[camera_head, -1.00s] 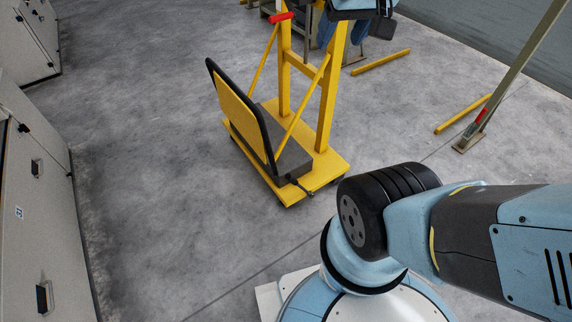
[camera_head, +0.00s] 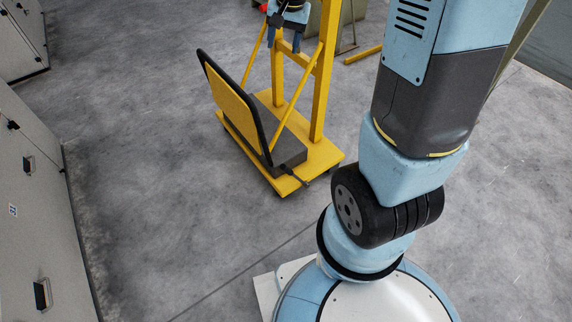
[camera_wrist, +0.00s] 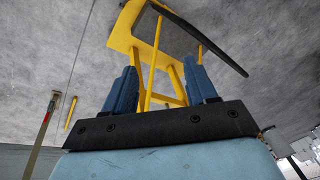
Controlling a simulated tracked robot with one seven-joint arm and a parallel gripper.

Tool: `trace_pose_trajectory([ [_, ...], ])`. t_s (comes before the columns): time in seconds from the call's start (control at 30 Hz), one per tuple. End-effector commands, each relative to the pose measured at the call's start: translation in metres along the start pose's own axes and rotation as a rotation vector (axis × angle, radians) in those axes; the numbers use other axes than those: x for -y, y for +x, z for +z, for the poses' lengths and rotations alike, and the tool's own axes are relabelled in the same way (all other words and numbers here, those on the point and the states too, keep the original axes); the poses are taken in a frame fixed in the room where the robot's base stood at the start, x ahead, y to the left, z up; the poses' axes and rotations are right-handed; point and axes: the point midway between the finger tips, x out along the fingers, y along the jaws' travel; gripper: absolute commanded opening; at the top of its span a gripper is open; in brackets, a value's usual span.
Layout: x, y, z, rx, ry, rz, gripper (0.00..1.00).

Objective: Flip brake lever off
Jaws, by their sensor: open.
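A yellow wheeled cart (camera_head: 323,155) stands on the floor in the head view, with an upright frame and a black-edged yellow panel. A small dark lever (camera_head: 299,180) sticks out low at the cart's near edge, by the grey block; it looks like the brake lever, but its setting is too small to tell. My gripper (camera_head: 285,40) is at the top of the cart's frame, well above the lever. In the wrist view my gripper (camera_wrist: 159,72) has its blue fingers apart, with a yellow bar seen between them; I cannot tell whether they touch it.
Grey cabinets (camera_head: 38,215) line the left side. A yellow floor bar (camera_head: 362,54) lies behind the cart, and a slanted post (camera_wrist: 41,135) shows in the wrist view. The floor left of the cart is clear.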

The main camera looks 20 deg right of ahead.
Motion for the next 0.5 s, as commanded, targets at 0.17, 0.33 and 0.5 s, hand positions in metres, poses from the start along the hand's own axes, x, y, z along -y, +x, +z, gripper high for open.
trace_pose_trajectory([
  [0.17, 0.005, 0.059, -0.017, 0.041, 0.084, 0.026, 0.57],
  [0.33, 0.007, 0.117, -0.027, 0.073, 0.166, 0.053, 0.57],
  [0.5, 0.006, 0.177, -0.032, 0.099, 0.245, 0.085, 0.57],
])
